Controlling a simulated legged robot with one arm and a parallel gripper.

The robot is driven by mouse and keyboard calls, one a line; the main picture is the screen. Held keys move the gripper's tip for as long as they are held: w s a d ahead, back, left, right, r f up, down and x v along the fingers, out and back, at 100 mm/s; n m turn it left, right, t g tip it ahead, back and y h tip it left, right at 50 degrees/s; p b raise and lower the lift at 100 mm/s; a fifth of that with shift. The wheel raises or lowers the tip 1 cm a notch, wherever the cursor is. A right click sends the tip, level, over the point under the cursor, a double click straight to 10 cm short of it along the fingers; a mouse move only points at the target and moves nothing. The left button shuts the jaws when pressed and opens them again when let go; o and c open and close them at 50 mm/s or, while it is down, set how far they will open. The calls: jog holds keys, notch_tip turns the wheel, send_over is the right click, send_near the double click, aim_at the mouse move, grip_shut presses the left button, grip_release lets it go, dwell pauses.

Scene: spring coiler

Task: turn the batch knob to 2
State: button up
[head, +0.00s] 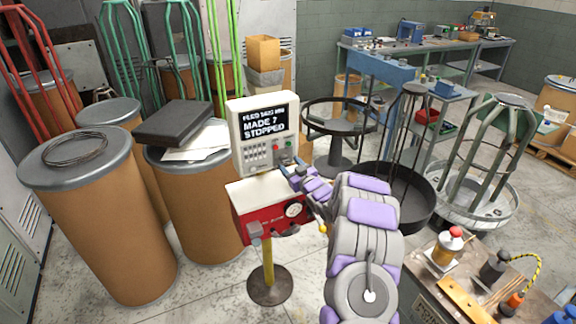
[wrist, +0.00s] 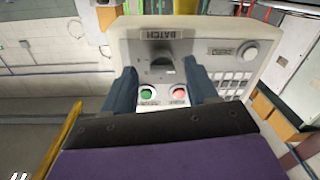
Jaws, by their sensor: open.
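The white control box (head: 262,132) stands on top of the red machine, its screen reading "MADE 7" and "STOPPED". In the wrist view its panel (wrist: 207,50) appears upside down, with a BATCH label (wrist: 162,31) at the top. The dark batch knob (wrist: 160,66) sits beside that label; its pointer setting cannot be read. My gripper (wrist: 161,76) is open, with one dark finger on each side of the knob in the picture; contact cannot be told. In the head view my gripper (head: 294,174) is at the box's lower right and hides the knob.
A green button (wrist: 147,95) and a red button (wrist: 180,95) lie close to the knob, between my fingers in the picture. The red machine (head: 262,211) stands on a yellow post below. Brown drums (head: 102,217) stand at left; a cluttered bench (head: 415,289) is at lower right.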

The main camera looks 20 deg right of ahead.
aim_at(285, 160)
jog(key=shift+w+a+r, duration=0.1)
jog(key=shift+w+a, duration=0.05)
jog(key=shift+w, duration=0.9)
jog(key=c, duration=1)
